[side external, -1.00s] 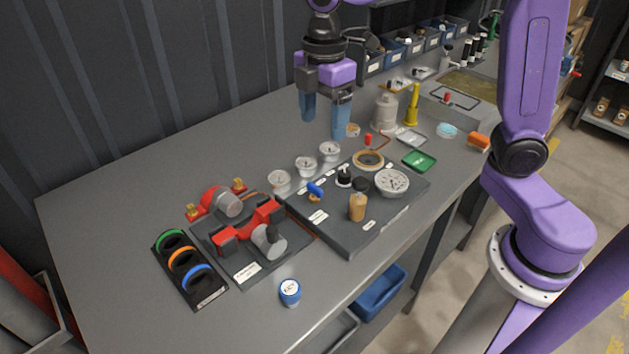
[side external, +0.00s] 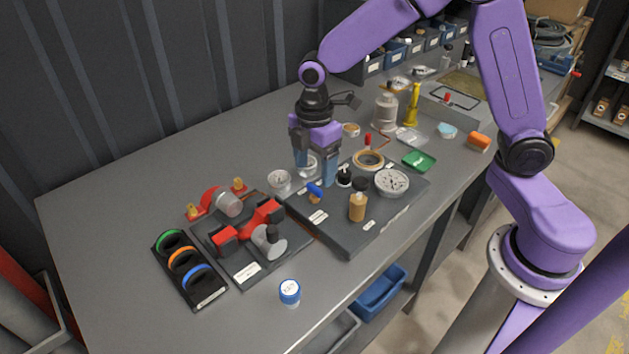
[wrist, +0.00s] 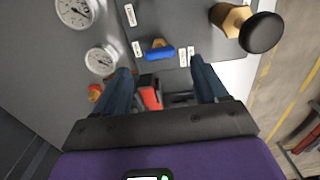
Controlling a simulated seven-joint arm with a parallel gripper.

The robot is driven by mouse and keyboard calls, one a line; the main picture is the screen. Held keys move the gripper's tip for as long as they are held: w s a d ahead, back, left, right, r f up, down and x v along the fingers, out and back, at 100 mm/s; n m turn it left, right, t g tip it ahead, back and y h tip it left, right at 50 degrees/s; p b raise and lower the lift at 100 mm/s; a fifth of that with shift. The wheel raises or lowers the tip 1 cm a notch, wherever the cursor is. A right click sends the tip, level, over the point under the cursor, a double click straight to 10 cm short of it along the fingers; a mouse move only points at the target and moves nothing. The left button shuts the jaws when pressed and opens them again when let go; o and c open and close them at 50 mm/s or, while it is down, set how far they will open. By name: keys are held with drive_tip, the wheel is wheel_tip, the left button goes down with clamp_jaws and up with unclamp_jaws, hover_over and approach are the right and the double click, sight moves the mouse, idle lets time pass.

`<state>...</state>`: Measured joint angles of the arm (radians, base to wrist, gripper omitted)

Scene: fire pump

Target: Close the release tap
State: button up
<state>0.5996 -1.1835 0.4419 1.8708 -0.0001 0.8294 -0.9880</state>
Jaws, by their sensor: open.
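A small tap with a blue handle (side external: 315,190) sits on the dark panel (side external: 345,237), near its left edge. It is likely the release tap, but its label is too small to read. In the wrist view the blue handle (wrist: 160,53) lies crosswise just beyond the fingertips, with a brass-coloured part behind it. My gripper (side external: 316,177) is open and empty, pointing down close above and behind the tap. In the wrist view the open fingers (wrist: 161,70) stand on either side of the handle's line, apart from it.
Round gauges (side external: 279,180) stand left of the panel, partly behind my fingers. A brown-bodied knob (side external: 358,207), a black knob (side external: 344,176) and a round grey dial (side external: 391,182) are on the panel. A red coupling set (side external: 262,217) lies left.

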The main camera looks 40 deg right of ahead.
sight(315, 186)
drive_tip(key=shift+f, duration=2.45)
drive_tip(key=c, duration=1.1)
